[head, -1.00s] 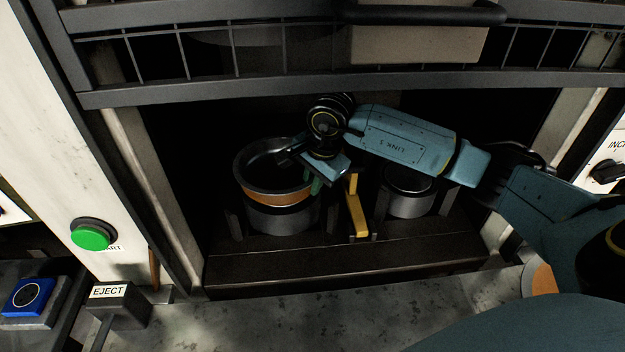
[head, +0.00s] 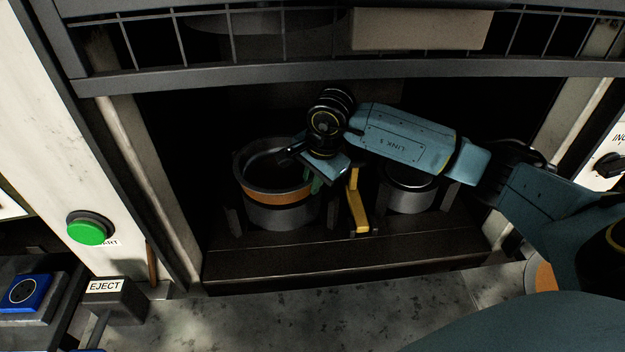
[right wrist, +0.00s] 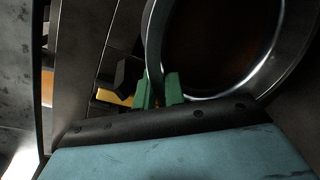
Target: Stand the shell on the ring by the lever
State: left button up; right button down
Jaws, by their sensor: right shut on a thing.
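The shell (head: 278,198) looks like a dark, open pot with an orange band, upright in the recess. It appears to rest on a grey round base, perhaps a ring (head: 283,217); I cannot tell whether they touch. A yellow lever (head: 357,203) stands just right of it. My right gripper (head: 315,183) has green fingertips at the pot's right rim. In the right wrist view the fingers (right wrist: 159,90) are shut on the wall of the shell (right wrist: 271,80). My left gripper is not in view.
A grey cylinder (head: 408,195) sits right of the lever, partly under my right arm. A barred guard (head: 300,75) hangs above the recess. A green button (head: 87,231) and an EJECT box (head: 113,299) are at left. The speckled counter (head: 330,312) in front is mostly bare.

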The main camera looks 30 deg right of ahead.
jog(key=shift+f+b, duration=0.3)
jog(key=shift+f, duration=0.1)
jog(key=c, duration=1.4)
grip_release()
jog(key=v, duration=1.3)
jog(key=shift+r, duration=0.25)
